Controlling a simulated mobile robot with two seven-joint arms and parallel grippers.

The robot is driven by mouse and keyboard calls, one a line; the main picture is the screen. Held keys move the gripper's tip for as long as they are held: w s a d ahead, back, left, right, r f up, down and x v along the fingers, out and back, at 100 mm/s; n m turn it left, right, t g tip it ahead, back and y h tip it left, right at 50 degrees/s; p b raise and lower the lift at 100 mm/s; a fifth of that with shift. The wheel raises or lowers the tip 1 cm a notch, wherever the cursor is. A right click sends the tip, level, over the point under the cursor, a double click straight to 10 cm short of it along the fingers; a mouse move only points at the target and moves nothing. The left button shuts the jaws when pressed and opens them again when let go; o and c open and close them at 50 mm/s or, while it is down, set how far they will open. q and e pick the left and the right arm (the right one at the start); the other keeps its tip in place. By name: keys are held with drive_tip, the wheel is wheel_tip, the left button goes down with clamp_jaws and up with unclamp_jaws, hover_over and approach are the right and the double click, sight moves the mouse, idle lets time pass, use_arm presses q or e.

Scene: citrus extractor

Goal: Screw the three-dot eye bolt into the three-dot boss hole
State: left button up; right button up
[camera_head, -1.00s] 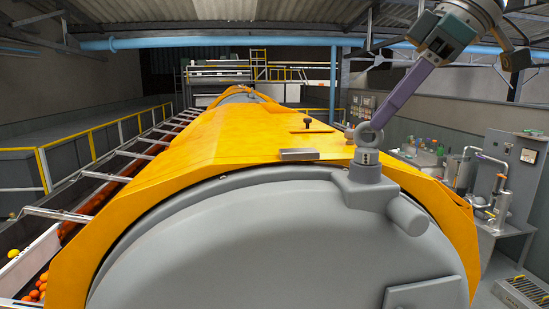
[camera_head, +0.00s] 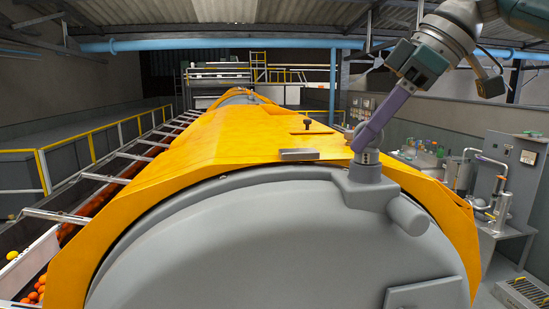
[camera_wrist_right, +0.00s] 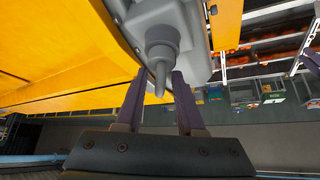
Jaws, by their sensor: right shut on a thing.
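The grey eye bolt (camera_head: 368,157) stands upright in the boss (camera_head: 364,192) at the top edge of the large round grey end cover. Dark marks show on its collar, too small to count as dots. My right gripper (camera_head: 361,142) reaches down from the upper right, its purple fingers at the ring and hiding most of it. In the right wrist view the ring of the eye bolt (camera_wrist_right: 160,75) is seen nearly edge-on between the two fingers, with the boss (camera_wrist_right: 165,15) beyond. The right gripper is shut on the eye bolt. The boss hole is hidden. My left gripper is out of view.
The orange hood (camera_head: 225,135) runs back behind the grey cover (camera_head: 270,240). A side stub (camera_head: 408,215) sticks out right of the boss. The space above the hood is clear.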

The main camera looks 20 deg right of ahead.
clamp_jaws()
drive_tip(key=o, duration=0.6)
unclamp_jaws()
drive_tip(key=shift+m, duration=0.3)
drive_tip(key=shift+c, duration=0.2)
drive_tip(key=shift+r, duration=2.5)
